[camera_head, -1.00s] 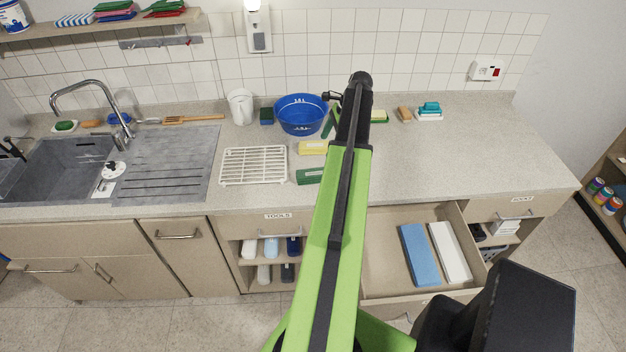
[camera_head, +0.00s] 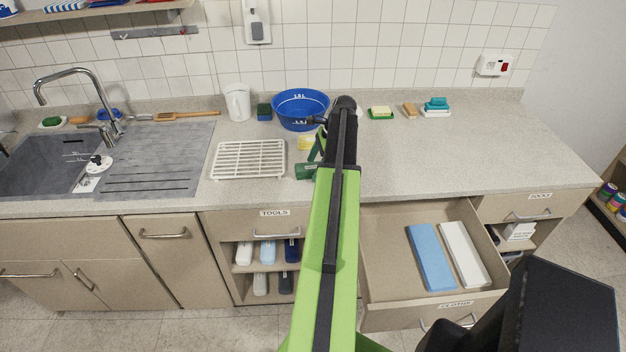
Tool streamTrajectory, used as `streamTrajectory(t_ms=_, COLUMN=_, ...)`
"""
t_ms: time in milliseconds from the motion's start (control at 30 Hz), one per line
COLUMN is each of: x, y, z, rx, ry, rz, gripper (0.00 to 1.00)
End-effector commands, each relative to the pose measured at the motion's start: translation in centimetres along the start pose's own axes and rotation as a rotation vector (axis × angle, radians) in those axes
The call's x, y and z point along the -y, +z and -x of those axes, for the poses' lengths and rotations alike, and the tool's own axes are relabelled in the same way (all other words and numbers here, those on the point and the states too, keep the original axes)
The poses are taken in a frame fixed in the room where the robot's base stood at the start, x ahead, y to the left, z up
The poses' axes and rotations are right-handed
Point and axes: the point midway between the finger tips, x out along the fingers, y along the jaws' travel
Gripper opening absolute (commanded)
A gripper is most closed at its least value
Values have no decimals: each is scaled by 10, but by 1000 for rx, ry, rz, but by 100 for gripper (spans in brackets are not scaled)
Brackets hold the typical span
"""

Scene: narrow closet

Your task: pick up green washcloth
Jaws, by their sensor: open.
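A dark green folded cloth (camera_head: 305,172) lies on the counter, just right of the white rack. Its right part is hidden behind my arm. A yellow folded piece (camera_head: 305,143) lies just behind it, also partly covered. My gripper (camera_head: 315,155) is at the far end of my green and black arm, mostly hidden by it. One green finger shows, reaching down close to the green cloth's back edge. The jaws are open; whether they touch the cloth cannot be told.
A blue basin (camera_head: 300,110) stands behind my gripper, with a white jug (camera_head: 237,102) to its left. The white rack (camera_head: 248,160) is close on the left. An open drawer (camera_head: 384,270) holds blue and white cloths.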

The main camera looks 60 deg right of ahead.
Motion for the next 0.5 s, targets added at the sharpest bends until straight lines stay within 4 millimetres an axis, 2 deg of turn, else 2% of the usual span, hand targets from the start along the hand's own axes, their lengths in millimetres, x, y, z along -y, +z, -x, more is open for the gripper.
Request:
streamTrajectory(t_ms=33, x=0, y=-2, z=-8, rx=0, ry=0, rz=0, gripper=85)
streamTrajectory(t_ms=233, x=0, y=0, z=-4, rx=0, ry=-1, rz=-1, gripper=85)
streamTrajectory(t_ms=500, x=0, y=0, z=-4, rx=0, ry=-1, rz=-2, gripper=50)
